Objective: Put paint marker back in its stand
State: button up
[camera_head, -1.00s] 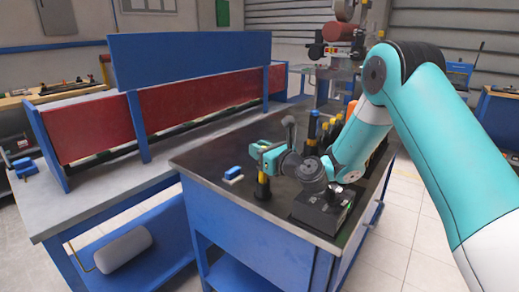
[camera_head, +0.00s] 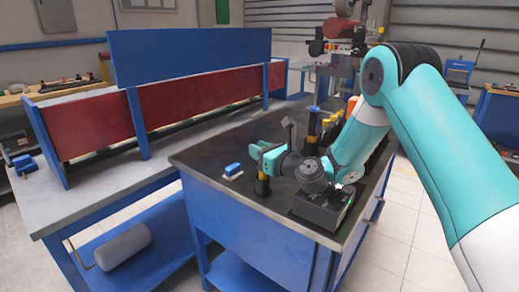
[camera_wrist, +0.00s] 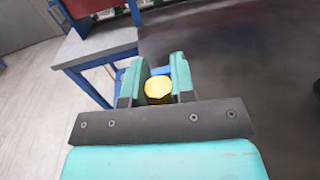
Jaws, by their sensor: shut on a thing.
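The paint marker shows as a yellow cap (camera_wrist: 158,90) between the two green fingers of my gripper (camera_wrist: 160,80) in the wrist view. My gripper is shut on it. In the head view my gripper (camera_head: 264,156) is over the front left part of the dark bench top, and a yellow part of the marker (camera_head: 263,177) shows below the fingers. A dark cylindrical piece (camera_head: 262,188), which looks like the stand, is directly under the yellow part. I cannot tell whether the marker is seated in it or just above it.
A blue and white block (camera_head: 233,170) lies left of my gripper on the bench top (camera_head: 215,155). A black box (camera_head: 322,208) stands at the right front edge. Several dark holders with blue and yellow tops (camera_head: 313,128) stand behind my wrist. The bench's front left is clear.

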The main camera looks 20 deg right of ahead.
jog(key=o, duration=0.9)
jog(key=shift+s, duration=0.1)
